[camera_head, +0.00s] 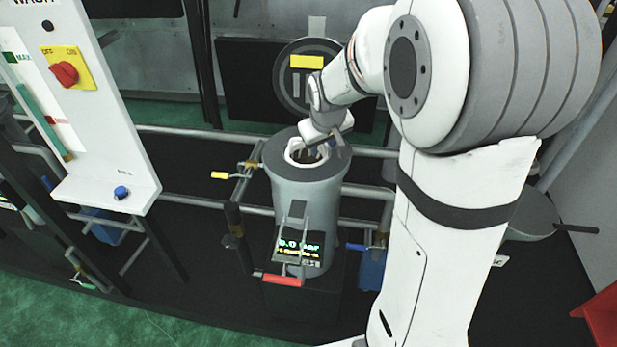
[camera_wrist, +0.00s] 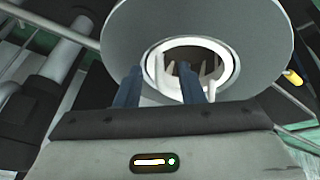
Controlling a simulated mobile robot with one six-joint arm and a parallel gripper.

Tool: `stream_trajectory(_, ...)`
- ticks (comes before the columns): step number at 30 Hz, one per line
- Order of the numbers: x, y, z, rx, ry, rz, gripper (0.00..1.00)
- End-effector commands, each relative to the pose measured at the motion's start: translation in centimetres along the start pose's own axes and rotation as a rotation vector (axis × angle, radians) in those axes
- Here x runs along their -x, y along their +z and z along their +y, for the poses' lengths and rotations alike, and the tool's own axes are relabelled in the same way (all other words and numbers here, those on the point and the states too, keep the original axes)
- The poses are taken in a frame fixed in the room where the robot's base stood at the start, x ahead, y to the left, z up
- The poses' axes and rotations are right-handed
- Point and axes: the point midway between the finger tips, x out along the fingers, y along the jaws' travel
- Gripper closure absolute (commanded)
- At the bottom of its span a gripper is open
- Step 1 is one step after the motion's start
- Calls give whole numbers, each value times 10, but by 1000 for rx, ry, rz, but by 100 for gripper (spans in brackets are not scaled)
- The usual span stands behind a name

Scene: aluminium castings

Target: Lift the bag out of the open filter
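The open filter (camera_head: 310,205) is a grey upright cylinder in the middle of the head view; its wide grey rim also shows in the wrist view (camera_wrist: 255,50). The bag shows as a white ring (camera_head: 291,157) seated in its mouth; the wrist view shows the ring (camera_wrist: 233,65) with white prongs and a dark inside. My gripper (camera_head: 322,150) is over the mouth, pointing down. In the wrist view its two dark blue fingers (camera_wrist: 160,68) stand apart, with the ring's left part showing between them. I cannot tell whether they touch it. The bag's lower part is hidden.
The raised round lid (camera_head: 309,84) with a yellow label stands behind the filter. A yellow-handled valve (camera_head: 222,175) is at left, and a red handle (camera_head: 282,280) and display (camera_head: 300,249) are in front. A white control panel (camera_head: 105,165) stands left. Grey pipes run behind.

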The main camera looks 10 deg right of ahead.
Motion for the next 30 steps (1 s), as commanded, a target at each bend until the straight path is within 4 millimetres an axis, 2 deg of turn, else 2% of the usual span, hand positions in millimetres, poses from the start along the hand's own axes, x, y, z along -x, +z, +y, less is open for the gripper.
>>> stream_trajectory(8,-5,0,0,1,0,1,65)
stream_trajectory(21,-4,0,-1,2,0,1,100)
stream_trajectory(30,-4,0,-1,2,-1,1,100)
